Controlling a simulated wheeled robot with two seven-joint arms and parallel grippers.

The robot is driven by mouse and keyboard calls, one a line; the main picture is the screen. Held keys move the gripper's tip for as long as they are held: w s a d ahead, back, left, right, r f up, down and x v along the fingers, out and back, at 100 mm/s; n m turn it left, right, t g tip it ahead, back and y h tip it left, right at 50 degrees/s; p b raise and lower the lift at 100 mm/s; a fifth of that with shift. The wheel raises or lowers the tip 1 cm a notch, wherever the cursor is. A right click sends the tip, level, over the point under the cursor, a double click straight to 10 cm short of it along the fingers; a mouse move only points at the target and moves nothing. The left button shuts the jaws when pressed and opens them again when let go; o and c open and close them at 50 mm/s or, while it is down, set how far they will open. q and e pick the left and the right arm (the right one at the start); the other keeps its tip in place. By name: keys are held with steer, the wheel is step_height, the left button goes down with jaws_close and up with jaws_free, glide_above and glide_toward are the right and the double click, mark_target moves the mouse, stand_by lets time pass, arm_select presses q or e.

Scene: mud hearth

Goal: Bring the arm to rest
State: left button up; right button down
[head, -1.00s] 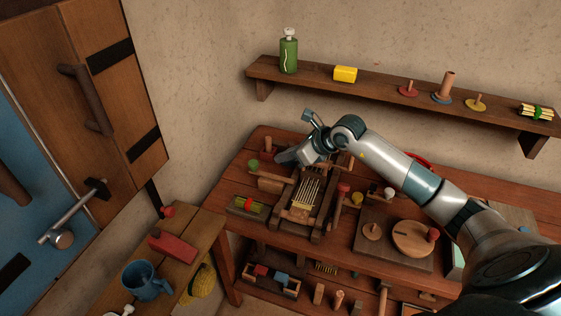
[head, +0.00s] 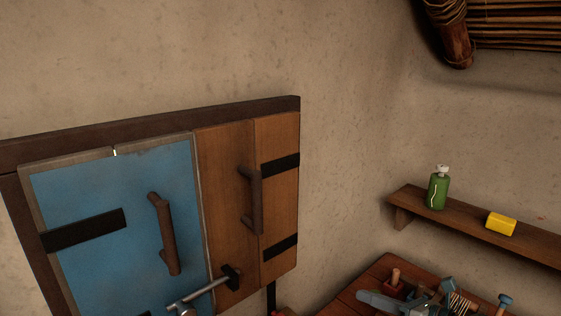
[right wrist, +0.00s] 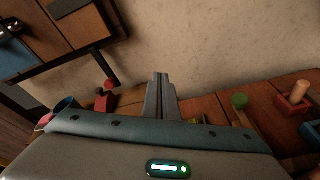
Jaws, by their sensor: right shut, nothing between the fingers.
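My right gripper (head: 366,297) shows at the bottom edge of the head view, over the workbench, with most of its arm out of frame. In the right wrist view its two fingers (right wrist: 161,82) lie together, shut and empty, pointing toward the mud wall. They hold nothing. My left gripper is not in view.
The wooden workbench (head: 352,292) carries a small red block with a peg (head: 394,284). A wall shelf (head: 465,232) holds a green bottle (head: 437,190) and a yellow block (head: 501,224). A blue door (head: 120,215) and a wooden door (head: 278,210) stand at left.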

steer(key=s+a+r+m+t, duration=0.1)
steer(key=s+r+m+t, duration=0.3)
steer(key=r+m+t, duration=0.55)
steer(key=s+d+f+m+g+h, duration=0.25)
steer(key=d+f+m+h, duration=0.35)
steer(key=m, duration=0.5)
steer(key=s+d+f+m+g+h, duration=0.1)
steer(key=s+d+f+m+h, duration=0.3)
steer(key=f+m+h, duration=0.5)
steer(key=s+f+m+g, duration=0.6)
steer(key=s+f, duration=0.4)
steer(key=s+a+f+m+g+y, duration=0.15)
steer(key=s+a+f+g, duration=0.25)
steer(key=s, duration=0.5)
steer(key=s+a+f+m+g+y, duration=0.1)
steer(key=s+a+f+g+y, duration=0.3)
steer(key=s, duration=0.5)
step_height(320, 180, down, 30)
steer(key=s+h+b, duration=0.1)
steer(key=s+d+f+g+b, duration=0.1)
steer(key=s+d+f, duration=0.1)
steer(key=s+f, duration=1.6)
steer(key=shift+d+n+g+b, duration=0.3)
steer(key=shift+n+g, duration=0.1)
